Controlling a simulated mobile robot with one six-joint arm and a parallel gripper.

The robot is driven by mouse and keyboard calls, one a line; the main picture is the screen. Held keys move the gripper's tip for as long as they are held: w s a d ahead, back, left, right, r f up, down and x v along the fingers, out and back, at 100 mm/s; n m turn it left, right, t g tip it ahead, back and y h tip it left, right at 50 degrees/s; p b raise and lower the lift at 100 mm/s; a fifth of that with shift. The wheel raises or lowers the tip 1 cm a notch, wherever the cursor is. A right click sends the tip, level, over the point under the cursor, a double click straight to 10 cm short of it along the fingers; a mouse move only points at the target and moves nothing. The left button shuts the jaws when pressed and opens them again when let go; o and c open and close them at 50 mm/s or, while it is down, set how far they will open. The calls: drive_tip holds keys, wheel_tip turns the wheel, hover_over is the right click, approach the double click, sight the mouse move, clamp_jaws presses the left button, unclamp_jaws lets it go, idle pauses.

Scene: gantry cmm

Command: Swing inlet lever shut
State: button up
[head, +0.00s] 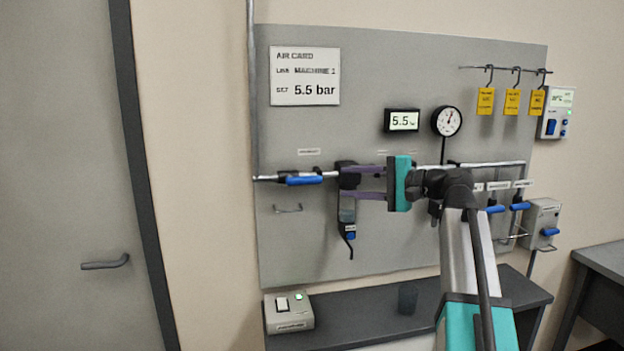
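The inlet lever (304,181) is the blue handle at the left end of the pipe run on the grey panel. It lies horizontal, in line with the pipe, under a small label (309,152) too small to read. My gripper (346,182) points left, with its two purple fingers spread apart and nothing visible between them except the dark filter unit behind. The fingertips are to the right of the lever in the picture and look apart from it. The depth gap to the panel is hard to tell.
The dark filter unit (347,215) hangs behind my fingertips. A digital display (403,120) reads 5.5, beside a round gauge (447,121). Other blue levers (519,206) sit at the right. A dark shelf (370,322) runs below, carrying a switch box (288,312).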

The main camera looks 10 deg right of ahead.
sight(315, 180)
drive_tip(key=shift+d+r, duration=0.15)
drive_tip(key=shift+d, duration=0.05)
drive_tip(key=shift+w, duration=0.1)
drive_tip(key=p+x, duration=0.3)
drive_tip(key=x, duration=1)
drive_tip(key=shift+w+a, duration=0.15)
drive_tip(key=shift+a, duration=0.05)
